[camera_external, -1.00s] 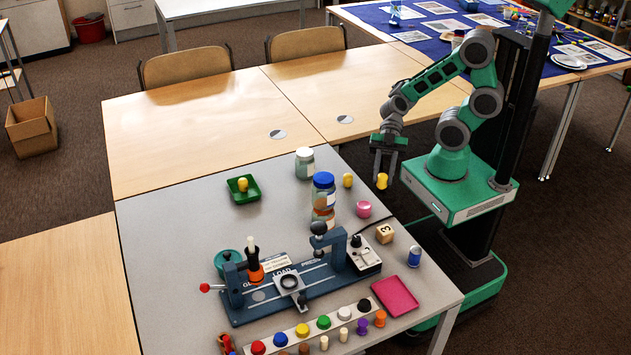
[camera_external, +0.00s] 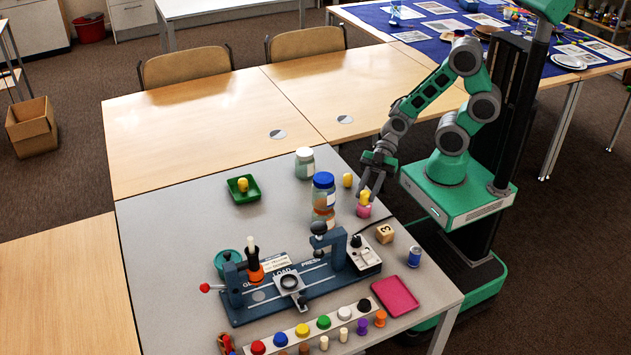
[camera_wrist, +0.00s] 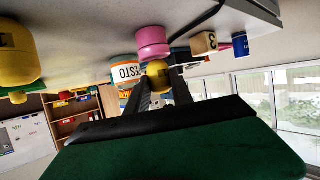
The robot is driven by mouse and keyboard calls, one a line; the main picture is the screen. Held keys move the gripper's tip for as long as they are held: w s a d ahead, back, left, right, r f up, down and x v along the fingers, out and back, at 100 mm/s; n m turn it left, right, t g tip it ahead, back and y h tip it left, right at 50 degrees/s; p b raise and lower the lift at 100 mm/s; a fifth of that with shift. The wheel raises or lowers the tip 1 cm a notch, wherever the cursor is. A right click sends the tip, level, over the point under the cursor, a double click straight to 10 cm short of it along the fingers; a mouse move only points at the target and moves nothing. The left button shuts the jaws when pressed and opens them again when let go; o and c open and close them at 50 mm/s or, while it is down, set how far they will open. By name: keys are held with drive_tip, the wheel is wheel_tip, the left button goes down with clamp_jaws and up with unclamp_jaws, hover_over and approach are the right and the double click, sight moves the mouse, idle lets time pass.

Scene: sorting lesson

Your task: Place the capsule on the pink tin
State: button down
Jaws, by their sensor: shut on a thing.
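My gripper (camera_external: 368,189) points down over the right part of the grey table, its fingers closed around a yellow capsule (camera_external: 364,197). The wrist view also shows the capsule (camera_wrist: 157,74) between my fingertips. The pink tin (camera_external: 363,211) stands upright right below the capsule; it shows upside down in the wrist view (camera_wrist: 152,41). The capsule's lower end is at the tin's top; I cannot tell whether they touch or a small gap is left.
Another yellow capsule (camera_external: 347,180) stands close behind the tin. A blue-lidded jar (camera_external: 323,190) is to the left, a numbered wooden cube (camera_external: 384,234) in front. A press fixture (camera_external: 290,282), pink tray (camera_external: 396,296) and green tray (camera_external: 256,191) are also on the table.

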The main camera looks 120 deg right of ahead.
drive_tip(key=shift+f, duration=0.25)
drive_tip(key=c, duration=1.1)
unclamp_jaws()
drive_tip(key=shift+r, duration=0.15)
drive_tip(key=shift+r, duration=0.3)
drive_tip(key=p+v, duration=0.2)
drive_tip(key=v, duration=1)
wheel_tip(320, 180, down, 8)
drive_tip(key=s+a+m+g+h, duration=0.2)
drive_tip(key=m+g+h, duration=0.15)
drive_tip(key=g, duration=0.45)
drive_tip(key=r+m+h, duration=0.1)
drive_tip(key=w+r+m+h, duration=0.1)
drive_tip(key=r+h, duration=0.1)
drive_tip(key=w+r+m+h, duration=0.1)
drive_tip(key=m, duration=0.1)
drive_tip(key=shift+a+r+h, duration=0.2)
drive_tip(key=shift+r+h, duration=0.15)
